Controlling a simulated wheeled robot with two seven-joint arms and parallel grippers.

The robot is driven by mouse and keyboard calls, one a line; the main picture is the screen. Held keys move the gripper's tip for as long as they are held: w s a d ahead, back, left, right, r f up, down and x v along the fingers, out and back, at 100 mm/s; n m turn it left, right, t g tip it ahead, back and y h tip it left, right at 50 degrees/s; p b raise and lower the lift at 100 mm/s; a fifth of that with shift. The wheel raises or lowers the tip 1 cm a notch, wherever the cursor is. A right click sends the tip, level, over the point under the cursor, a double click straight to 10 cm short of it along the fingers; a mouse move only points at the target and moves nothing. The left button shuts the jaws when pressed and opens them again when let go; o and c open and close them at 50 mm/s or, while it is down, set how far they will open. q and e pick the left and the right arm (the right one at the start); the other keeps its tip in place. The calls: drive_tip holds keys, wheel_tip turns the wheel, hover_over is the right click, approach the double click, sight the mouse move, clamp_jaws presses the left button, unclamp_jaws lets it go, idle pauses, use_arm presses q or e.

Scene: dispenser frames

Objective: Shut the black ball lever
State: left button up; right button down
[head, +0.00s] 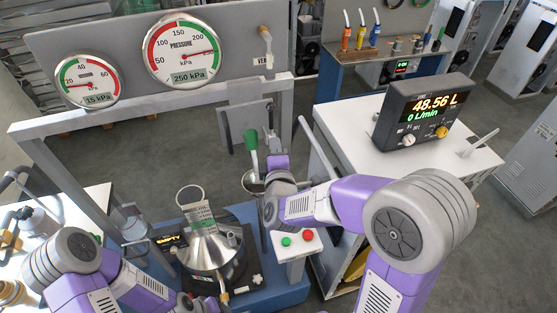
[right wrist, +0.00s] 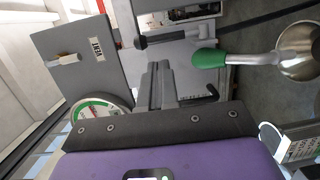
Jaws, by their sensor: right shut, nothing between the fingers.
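My right gripper (head: 271,138) is shut and empty, held in front of the grey gauge frame. In the right wrist view its grey fingers (right wrist: 158,84) point up and lie together. To the right is a green handle (right wrist: 208,58) with a metal cup (right wrist: 298,52); the green handle also shows in the head view (head: 251,140). My left arm is at the lower left, and its fingers do not show clearly.
Two round gauges (head: 183,48) sit on the grey panel. A metal can (head: 213,252) stands on the blue base below. A box with red and green buttons (head: 297,240) is near my right forearm. A flow display (head: 437,110) stands on the white cabinet at right.

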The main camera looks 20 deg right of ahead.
drive_tip(key=v, duration=0.4)
drive_tip(key=shift+s+f, duration=0.1)
drive_tip(key=shift+f, duration=0.1)
idle(0.3)
